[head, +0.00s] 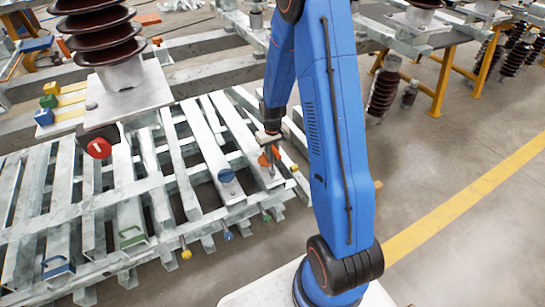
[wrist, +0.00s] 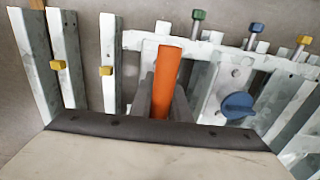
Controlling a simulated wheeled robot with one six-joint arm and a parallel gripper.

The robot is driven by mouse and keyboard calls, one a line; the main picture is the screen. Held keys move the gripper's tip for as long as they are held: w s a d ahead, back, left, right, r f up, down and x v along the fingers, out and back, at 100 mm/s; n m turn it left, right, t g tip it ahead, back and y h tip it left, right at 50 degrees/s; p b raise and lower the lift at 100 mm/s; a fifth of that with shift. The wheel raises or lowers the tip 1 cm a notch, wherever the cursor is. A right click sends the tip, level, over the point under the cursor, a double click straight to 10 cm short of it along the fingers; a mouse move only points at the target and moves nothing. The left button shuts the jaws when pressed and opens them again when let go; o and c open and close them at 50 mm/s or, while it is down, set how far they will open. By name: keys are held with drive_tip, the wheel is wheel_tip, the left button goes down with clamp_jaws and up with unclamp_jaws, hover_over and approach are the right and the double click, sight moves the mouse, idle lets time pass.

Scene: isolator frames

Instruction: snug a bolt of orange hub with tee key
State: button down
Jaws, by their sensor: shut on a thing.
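My gripper (head: 268,138) is over the right part of the slatted metal rack, pointing down. In the wrist view my gripper (wrist: 163,100) is shut on an orange bar (wrist: 166,75), which looks like the handle of the tee key. In the head view a thin dark shaft (head: 271,168) shows below the gripper, close to a light plate. An orange piece (head: 263,160), perhaps the orange hub, shows beside it. The hub's bolt is hidden, and I cannot tell whether the key touches it.
A blue hub (head: 227,175) sits on the neighbouring plate and also shows in the wrist view (wrist: 237,105). Several coloured pegs, such as a yellow one (head: 186,254), line the rack's front edge. A brown insulator (head: 97,35) and a red knob (head: 99,148) stand left.

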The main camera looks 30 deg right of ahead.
sight(273, 146)
drive_tip(key=shift+f, duration=1.1)
idle(0.3)
idle(0.3)
drive_tip(key=m, duration=0.3)
drive_tip(key=shift+m, duration=0.4)
drive_tip(key=m, duration=0.4)
drive_tip(key=shift+r, duration=3.5)
